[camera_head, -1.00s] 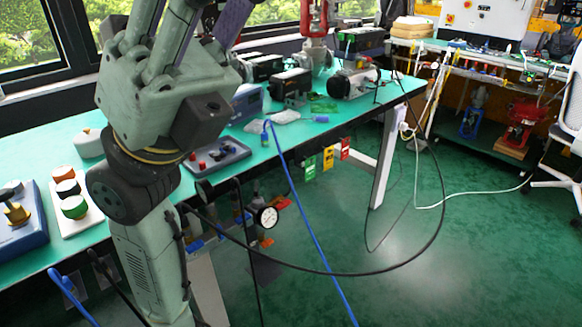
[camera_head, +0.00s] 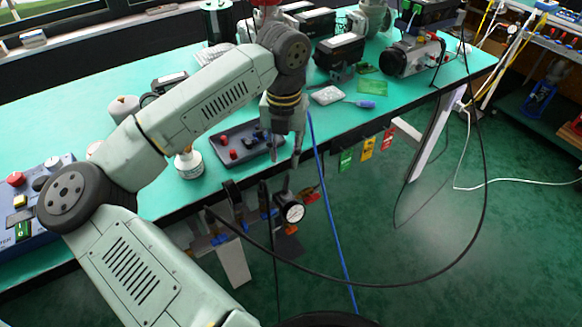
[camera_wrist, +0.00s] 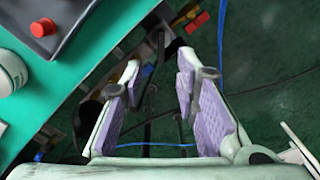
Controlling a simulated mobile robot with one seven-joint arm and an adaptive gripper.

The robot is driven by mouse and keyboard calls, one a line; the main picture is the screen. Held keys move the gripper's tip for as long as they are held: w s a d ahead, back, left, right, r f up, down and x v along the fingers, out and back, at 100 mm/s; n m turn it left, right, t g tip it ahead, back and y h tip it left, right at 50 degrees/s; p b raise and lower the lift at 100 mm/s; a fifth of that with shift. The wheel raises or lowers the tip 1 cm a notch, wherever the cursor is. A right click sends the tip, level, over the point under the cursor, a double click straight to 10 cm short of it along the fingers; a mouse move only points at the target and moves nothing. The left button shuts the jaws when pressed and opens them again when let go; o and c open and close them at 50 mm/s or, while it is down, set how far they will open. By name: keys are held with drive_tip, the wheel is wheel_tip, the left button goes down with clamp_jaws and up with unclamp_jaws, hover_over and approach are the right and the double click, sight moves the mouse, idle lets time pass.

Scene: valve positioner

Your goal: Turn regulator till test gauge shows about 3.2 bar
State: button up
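The test gauge (camera_head: 293,212), with a round white dial, hangs below the table's front edge in the head view. Its needle is too small to read. My gripper (camera_head: 286,172) points down at the table edge, just above the gauge in the picture. In the wrist view, my gripper (camera_wrist: 158,74) has its two purple-padded fingers apart, with dark fittings and thin lines showing between and beyond them. I see nothing held. The regulator cannot be told apart surely among the dark fittings under the edge; my arm and gripper hide part of that area.
The green table (camera_head: 345,112) holds a tray with red knobs (camera_head: 246,143) near the edge. A blue hose (camera_head: 327,215) and a black cable loop hang in front. Coloured tags (camera_head: 367,148) hang to the right. Red and orange handles (camera_wrist: 196,20) show under the edge.

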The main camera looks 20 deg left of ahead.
sight(286, 183)
wheel_tip(286, 183, down, 10)
drive_tip(key=p, duration=0.2)
drive_tip(key=shift+s+f+p, duration=0.1)
drive_tip(key=shift+s+p, duration=0.05)
drive_tip(key=shift+p, duration=0.15)
drive_tip(key=shift+d, duration=0.1)
clamp_jaws()
